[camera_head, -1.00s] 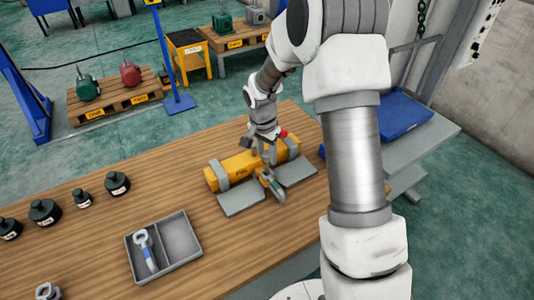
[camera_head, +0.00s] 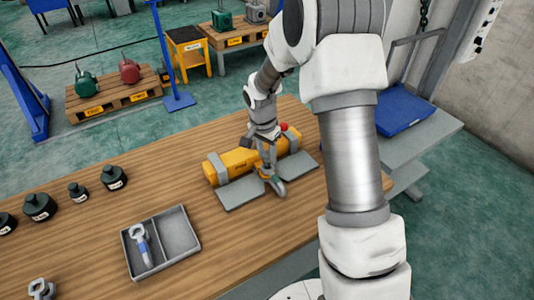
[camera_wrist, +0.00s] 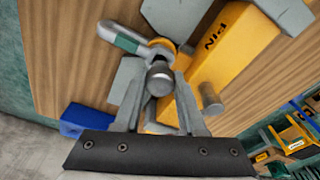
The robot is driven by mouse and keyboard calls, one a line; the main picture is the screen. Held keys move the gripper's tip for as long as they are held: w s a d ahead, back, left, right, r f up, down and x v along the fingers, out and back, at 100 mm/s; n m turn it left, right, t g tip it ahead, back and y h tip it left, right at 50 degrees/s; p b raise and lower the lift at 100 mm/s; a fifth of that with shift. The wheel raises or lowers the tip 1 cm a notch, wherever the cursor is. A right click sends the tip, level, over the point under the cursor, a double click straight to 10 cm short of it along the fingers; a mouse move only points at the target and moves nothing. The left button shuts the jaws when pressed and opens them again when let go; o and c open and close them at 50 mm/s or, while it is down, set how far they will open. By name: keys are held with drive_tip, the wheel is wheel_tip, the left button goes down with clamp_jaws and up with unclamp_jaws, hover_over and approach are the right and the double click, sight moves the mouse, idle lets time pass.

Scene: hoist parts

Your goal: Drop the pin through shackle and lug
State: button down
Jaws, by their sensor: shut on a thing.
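A yellow beam (camera_head: 238,163) lies across grey plates on the wooden table; in the wrist view the beam (camera_wrist: 232,62) bears the letters PIN. A grey shackle (camera_head: 279,187) sits at the beam's near side; the wrist view shows the shackle (camera_wrist: 122,40) with a green band, beside a yellow lug (camera_wrist: 163,46). My gripper (camera_head: 267,170) is over the shackle and lug. In the wrist view my gripper (camera_wrist: 163,88) is shut on the grey pin (camera_wrist: 160,74), whose round end shows between the fingers. The pin's far end is hidden, so I cannot tell how deep it sits.
A grey two-part tray (camera_head: 182,232) holds another shackle with a blue band (camera_head: 143,245). Several dark weights (camera_head: 114,178) stand along the left. A red knob (camera_head: 284,127) is just behind the beam.

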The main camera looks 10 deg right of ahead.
drive_tip(key=shift+f+b, duration=0.55)
drive_tip(key=shift+f, duration=0.1)
drive_tip(key=shift+c, duration=2)
unclamp_jaws()
wheel_tip(320, 180, up, 17)
drive_tip(key=s+a, duration=0.1)
drive_tip(key=shift+s+a+r, duration=0.15)
drive_tip(key=shift+a, duration=0.15)
